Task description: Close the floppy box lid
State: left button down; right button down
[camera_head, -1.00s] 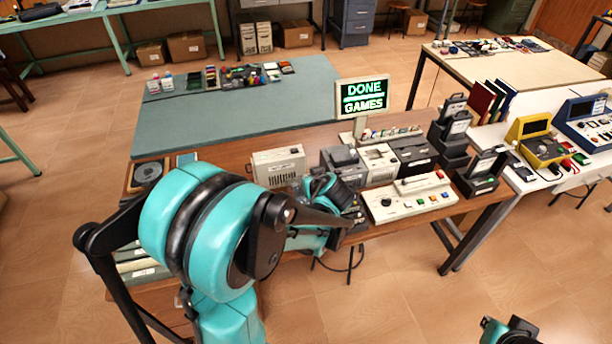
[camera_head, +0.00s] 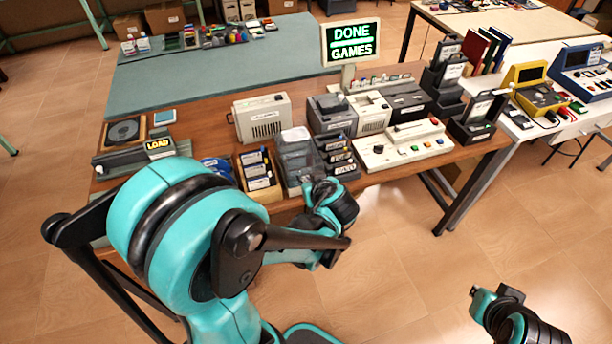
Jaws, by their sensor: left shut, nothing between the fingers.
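A smoky grey, see-through box (camera_head: 296,158), which looks like the floppy box, stands at the table's front edge. I cannot tell its lid from its body, or how far the lid is open. My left gripper (camera_head: 318,190) is just in front of and to the right of this box, low by the table edge. It is shut with nothing in it; its fingertips are hard to make out, and I cannot tell if it touches the box. My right gripper (camera_head: 478,296) is low at the bottom right, away from the table, and its jaws are unclear.
A wooden tray of labelled disks (camera_head: 258,178) stands left of the grey box, and a dark labelled stack (camera_head: 339,158) right of it. A cream button console (camera_head: 403,145) is further right. A sign reading DONE GAMES (camera_head: 350,42) stands behind. Floor in front is free.

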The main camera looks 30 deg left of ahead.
pick_arm(q)
jog(key=shift+s+d+f+b, duration=0.25)
jog(key=shift+d+f+b, duration=0.1)
jog(key=shift+f, duration=0.25)
jog(key=shift+a, duration=0.1)
notch_tip(320, 180, up, 5)
jog(key=a+p, duration=0.1)
jog(key=p, duration=0.3)
jog(key=s+d+f, duration=0.2)
jog(key=s+d, duration=0.3)
jog(key=d, duration=0.3)
jog(key=shift+s, duration=0.4)
